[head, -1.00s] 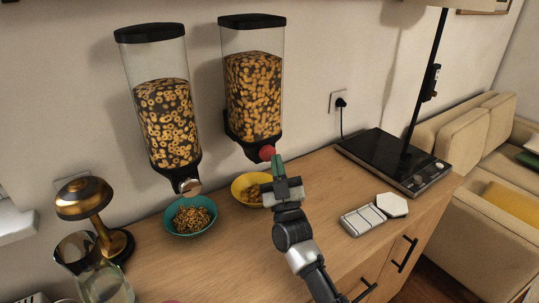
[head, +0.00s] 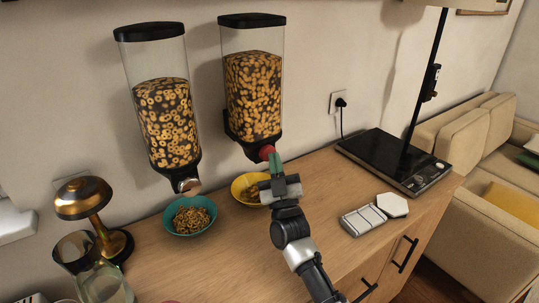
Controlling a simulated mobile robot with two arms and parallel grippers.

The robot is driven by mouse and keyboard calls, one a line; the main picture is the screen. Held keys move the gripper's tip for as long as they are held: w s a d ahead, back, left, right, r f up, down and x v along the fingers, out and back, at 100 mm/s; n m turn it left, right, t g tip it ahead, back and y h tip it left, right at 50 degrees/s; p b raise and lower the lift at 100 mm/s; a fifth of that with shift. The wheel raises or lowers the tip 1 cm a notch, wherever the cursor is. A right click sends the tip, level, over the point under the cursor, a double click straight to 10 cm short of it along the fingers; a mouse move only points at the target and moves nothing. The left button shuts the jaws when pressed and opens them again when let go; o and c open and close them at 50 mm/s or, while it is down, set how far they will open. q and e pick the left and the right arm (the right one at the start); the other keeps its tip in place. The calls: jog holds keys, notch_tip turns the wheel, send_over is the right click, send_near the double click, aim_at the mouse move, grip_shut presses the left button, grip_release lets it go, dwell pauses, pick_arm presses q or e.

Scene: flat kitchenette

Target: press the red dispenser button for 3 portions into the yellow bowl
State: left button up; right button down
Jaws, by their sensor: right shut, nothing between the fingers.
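The right dispenser (head: 252,90) hangs on the wall, filled with cereal rings, with a red button (head: 266,152) at its lower front. My right gripper (head: 274,160) is shut and empty, its green fingertips at the red button; they look to be touching it. The yellow bowl (head: 239,186) stands on the counter below that dispenser, partly hidden by my gripper. Some cereal shows in the bowl. My left gripper is not in view.
A second dispenser (head: 160,105) with a metallic knob (head: 190,187) hangs to the left, above a teal bowl (head: 201,231) of cereal. A brass lamp (head: 85,200) and a glass jug (head: 98,279) stand at left. A black hob (head: 395,160) and white tiles (head: 364,219) lie at right.

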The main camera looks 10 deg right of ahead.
jog(key=shift+w+a+b, duration=0.2)
jog(key=shift+w+b, duration=0.25)
jog(key=shift+w, duration=0.15)
dwell(0.7)
jog(key=shift+s, duration=0.1)
jog(key=shift+s+d+p, duration=0.35)
jog(key=shift+s+p, duration=0.4)
jog(key=shift+s, duration=0.15)
jog(key=s+p, duration=0.1)
jog(key=s+d+p, duration=0.1)
jog(key=s, duration=0.1)
jog(key=s+p, duration=0.1)
jog(key=shift+s+d, duration=0.35)
jog(key=shift+f, duration=0.1)
dwell(0.5)
